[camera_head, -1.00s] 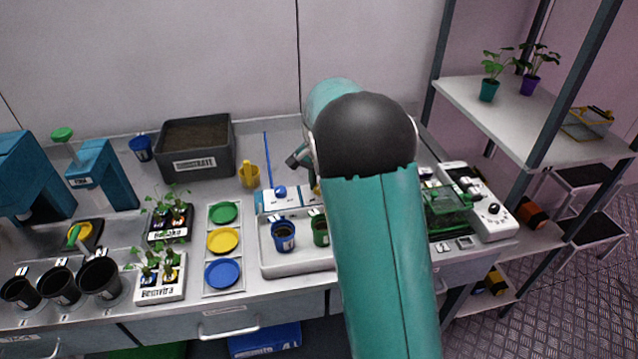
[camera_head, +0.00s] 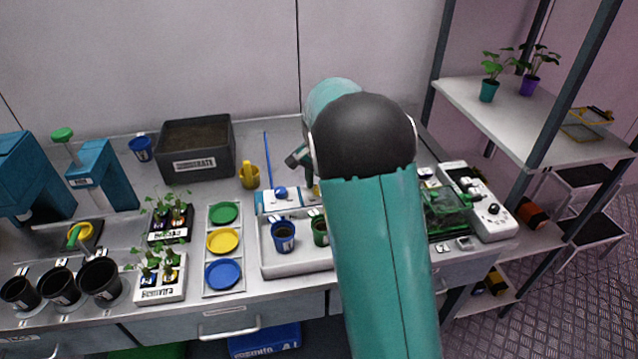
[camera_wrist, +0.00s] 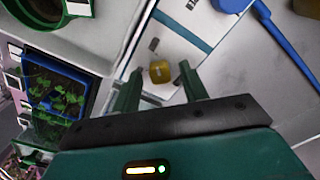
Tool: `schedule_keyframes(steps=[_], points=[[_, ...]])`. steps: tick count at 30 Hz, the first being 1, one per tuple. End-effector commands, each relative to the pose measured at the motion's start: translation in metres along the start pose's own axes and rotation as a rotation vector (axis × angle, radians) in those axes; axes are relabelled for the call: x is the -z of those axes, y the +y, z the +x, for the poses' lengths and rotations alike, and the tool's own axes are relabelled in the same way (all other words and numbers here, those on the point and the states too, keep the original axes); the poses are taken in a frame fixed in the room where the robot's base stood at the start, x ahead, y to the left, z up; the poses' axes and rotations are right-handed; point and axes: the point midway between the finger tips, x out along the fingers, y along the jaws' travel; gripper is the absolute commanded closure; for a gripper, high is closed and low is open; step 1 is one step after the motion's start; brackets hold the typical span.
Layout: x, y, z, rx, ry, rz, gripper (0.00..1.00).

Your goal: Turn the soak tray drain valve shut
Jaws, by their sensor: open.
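The white soak tray (camera_head: 290,268) stands at the bench front with a blue pot (camera_head: 283,238) and a partly hidden green pot (camera_head: 320,232) in it. Behind it is a white block with blue bands (camera_head: 265,203), bearing a blue knob (camera_head: 280,193) and a small yellow knob (camera_head: 316,190). In the wrist view, the yellow knob (camera_wrist: 160,72) shows between and beyond the fingers of my gripper (camera_wrist: 159,72), which is open and empty. I cannot tell which knob is the drain valve. My arm hides the tray's right part in the head view.
A tray of coloured dishes (camera_head: 208,290) stands left of the soak tray. A green-framed plant tray (camera_head: 447,235) and a white device (camera_head: 490,215) are to the right.

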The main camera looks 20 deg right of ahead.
Motion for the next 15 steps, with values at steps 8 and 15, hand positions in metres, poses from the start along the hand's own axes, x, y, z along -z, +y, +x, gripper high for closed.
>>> schedule_keyframes(steps=[8,15], points=[[0.001,-0.001,-0.035,0.004,0.004,-0.001,0.56],[0.001,-0.001,-0.089,0.004,0.004,0.000,0.56]])
